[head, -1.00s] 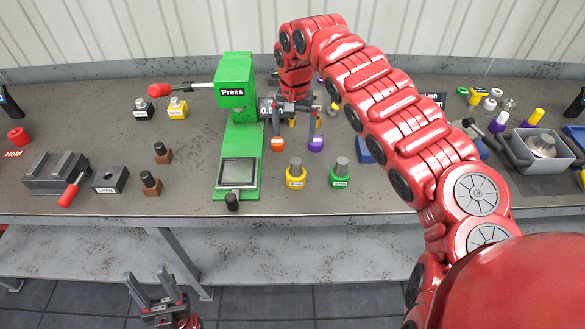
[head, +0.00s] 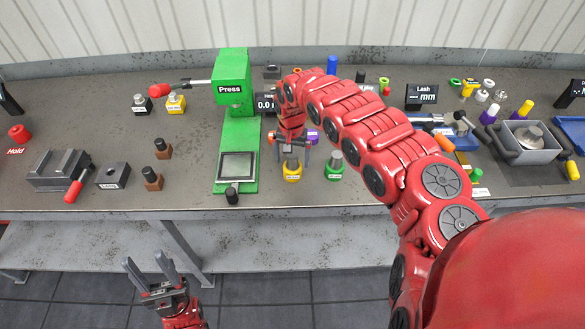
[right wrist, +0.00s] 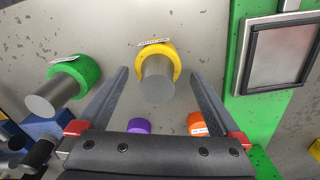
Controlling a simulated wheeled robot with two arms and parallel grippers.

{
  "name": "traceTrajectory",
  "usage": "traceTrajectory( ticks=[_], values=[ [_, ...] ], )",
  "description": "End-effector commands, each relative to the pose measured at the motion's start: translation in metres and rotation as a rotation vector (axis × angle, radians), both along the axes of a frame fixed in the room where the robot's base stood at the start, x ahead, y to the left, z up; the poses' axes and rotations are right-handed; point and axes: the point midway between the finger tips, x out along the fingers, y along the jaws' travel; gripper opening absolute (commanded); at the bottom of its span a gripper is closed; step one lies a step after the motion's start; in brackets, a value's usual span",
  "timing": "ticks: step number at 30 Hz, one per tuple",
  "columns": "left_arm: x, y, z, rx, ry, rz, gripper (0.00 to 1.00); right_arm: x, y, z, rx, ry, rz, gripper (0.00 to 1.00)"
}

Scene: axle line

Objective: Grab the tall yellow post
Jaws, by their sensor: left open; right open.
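A yellow-collared post (head: 292,174) with a grey cylindrical top stands near the bench's front edge, right of the green press. It carries a small label, unreadable here. My right gripper (head: 292,150) is open just above and behind it, partly covering its top in the head view. In the right wrist view the yellow-collared post (right wrist: 158,80) sits between the two spread fingers (right wrist: 159,74), with a gap on each side. My left gripper (head: 146,260) is open and empty, in front of the bench and apart from it.
A similar green-collared post (head: 335,170) stands close to the right. The green press (head: 238,130) stands to the left. Purple (right wrist: 139,126) and orange (right wrist: 197,123) pieces lie near my right fingers. Another yellow piece (head: 176,104) stands left of the press.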

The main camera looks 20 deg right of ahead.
Motion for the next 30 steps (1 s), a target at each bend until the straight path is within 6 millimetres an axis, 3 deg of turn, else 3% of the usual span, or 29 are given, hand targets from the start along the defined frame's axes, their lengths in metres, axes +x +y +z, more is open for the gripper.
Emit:
traceTrajectory(
  ticks=[5, 12, 20, 30],
  values=[
    [0.000, 0.000, 0.023, 0.000, 0.000, 0.000, 0.50, -0.010, 0.002, -0.020, 0.004, 0.007, 0.000, 1.00],
    [0.000, 0.000, 0.023, 0.000, 0.000, 0.000, 0.50, -0.007, 0.001, -0.041, 0.004, 0.000, 0.001, 1.00],
    [0.000, 0.000, 0.023, 0.000, 0.000, 0.000, 0.50, -0.007, 0.000, -0.044, 0.001, 0.000, 0.000, 1.00],
    [0.000, 0.000, 0.023, 0.000, 0.000, 0.000, 0.50, -0.007, 0.000, -0.044, 0.002, 0.001, 0.000, 0.41]
  ],
)
